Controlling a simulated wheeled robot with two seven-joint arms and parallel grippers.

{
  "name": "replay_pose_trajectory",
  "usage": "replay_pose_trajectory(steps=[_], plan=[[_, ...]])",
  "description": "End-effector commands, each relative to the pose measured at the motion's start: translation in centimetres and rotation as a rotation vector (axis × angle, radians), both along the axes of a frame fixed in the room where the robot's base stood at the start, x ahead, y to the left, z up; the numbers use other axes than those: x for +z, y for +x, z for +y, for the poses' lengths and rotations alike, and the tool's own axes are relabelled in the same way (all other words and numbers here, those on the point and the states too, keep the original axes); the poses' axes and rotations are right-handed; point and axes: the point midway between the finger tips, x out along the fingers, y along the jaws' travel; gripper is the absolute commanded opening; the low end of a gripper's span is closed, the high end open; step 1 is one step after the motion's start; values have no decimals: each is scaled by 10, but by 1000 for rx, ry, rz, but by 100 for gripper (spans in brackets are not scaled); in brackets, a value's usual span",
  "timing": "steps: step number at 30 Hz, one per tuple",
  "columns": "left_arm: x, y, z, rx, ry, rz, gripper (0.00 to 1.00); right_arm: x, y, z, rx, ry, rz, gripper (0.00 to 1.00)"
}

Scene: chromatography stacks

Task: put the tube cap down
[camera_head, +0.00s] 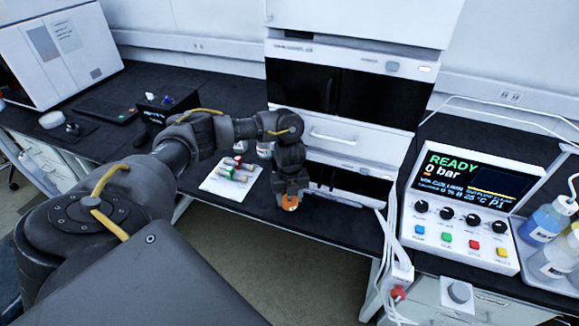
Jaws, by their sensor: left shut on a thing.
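My left arm reaches in from the left over the black bench. My left gripper (290,195) points down near the bench's front edge, in front of the white stacked instrument. It is shut on an orange tube cap (290,203), which shows just below the fingers. I cannot tell whether the cap touches the bench or hangs above it. My right gripper is not in view.
A white tray (212,187) with several coloured-cap tubes lies left of the gripper. The instrument stack (345,135) stands behind. A control box (462,238) reading READY and bottles (548,222) are at right. White cables hang beside the box.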

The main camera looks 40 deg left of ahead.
Motion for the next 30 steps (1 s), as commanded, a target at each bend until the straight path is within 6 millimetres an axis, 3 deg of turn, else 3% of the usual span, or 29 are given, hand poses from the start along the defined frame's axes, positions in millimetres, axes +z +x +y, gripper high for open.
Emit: replay_pose_trajectory(steps=[1,4,17,18,22,30], plan=[[-11,-2,-1,1,-1,6,25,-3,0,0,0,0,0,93],[-21,-2,-1,0,-1,4,25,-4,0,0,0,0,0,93],[-26,-1,0,0,0,2,25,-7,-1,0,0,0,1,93],[-25,-1,0,0,0,2,52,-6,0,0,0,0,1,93],[-25,-1,0,-1,0,2,69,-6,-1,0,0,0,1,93],[-24,-1,0,-1,0,2,71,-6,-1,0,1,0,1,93]])
